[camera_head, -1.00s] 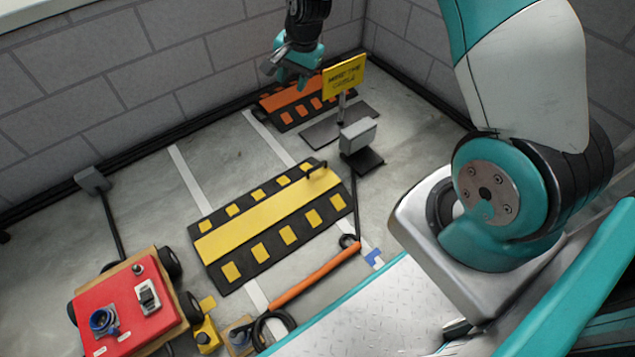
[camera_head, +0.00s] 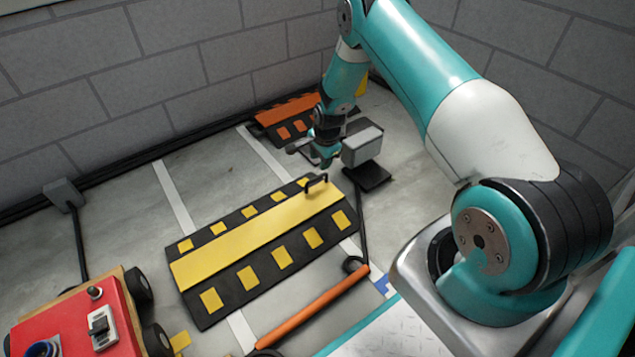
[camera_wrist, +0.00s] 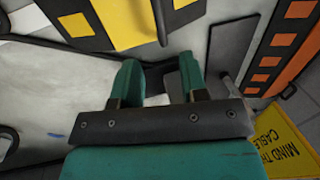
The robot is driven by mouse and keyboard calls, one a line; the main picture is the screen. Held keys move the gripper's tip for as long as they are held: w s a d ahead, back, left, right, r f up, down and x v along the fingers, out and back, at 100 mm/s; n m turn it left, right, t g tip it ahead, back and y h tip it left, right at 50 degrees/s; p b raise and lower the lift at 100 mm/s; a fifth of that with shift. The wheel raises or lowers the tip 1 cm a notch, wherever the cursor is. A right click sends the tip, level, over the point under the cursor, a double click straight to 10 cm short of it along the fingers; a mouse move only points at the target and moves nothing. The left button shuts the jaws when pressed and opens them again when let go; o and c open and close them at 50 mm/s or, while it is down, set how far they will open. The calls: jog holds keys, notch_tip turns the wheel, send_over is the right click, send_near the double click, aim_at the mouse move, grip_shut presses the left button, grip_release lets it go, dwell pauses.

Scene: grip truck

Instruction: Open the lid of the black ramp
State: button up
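The black ramp (camera_head: 235,295) lies on the floor in the middle of the head view, with yellow squares along both sides. Its yellow lid (camera_head: 250,237) lies flat and closed along the middle. A small black handle (camera_head: 316,183) stands up at the lid's far right end. My gripper (camera_head: 326,163) is in the air near that end, apart from the handle as far as I can tell. In the wrist view my gripper (camera_wrist: 161,76) has its two teal fingers apart, with nothing held. Part of the ramp's black and yellow surface (camera_wrist: 115,20) shows at the top there.
A grey box on a stand (camera_head: 362,146) is close beside my gripper. An orange and black ramp (camera_head: 283,112) lies by the back wall. A yellow sign (camera_wrist: 283,143) shows in the wrist view. A red cart (camera_head: 75,318) stands front left, and an orange bar (camera_head: 315,305) lies front.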

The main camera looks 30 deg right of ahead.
aim_at(317, 178)
jog(key=f+b, duration=0.1)
jog(key=f, duration=0.2)
jog(key=w+f+b, duration=0.1)
jog(key=f, duration=0.1)
jog(key=f+b, duration=0.2)
jog(key=f, duration=0.1)
jog(key=shift+w+f, duration=0.35)
jog(key=shift+w, duration=0.05)
grip_shut()
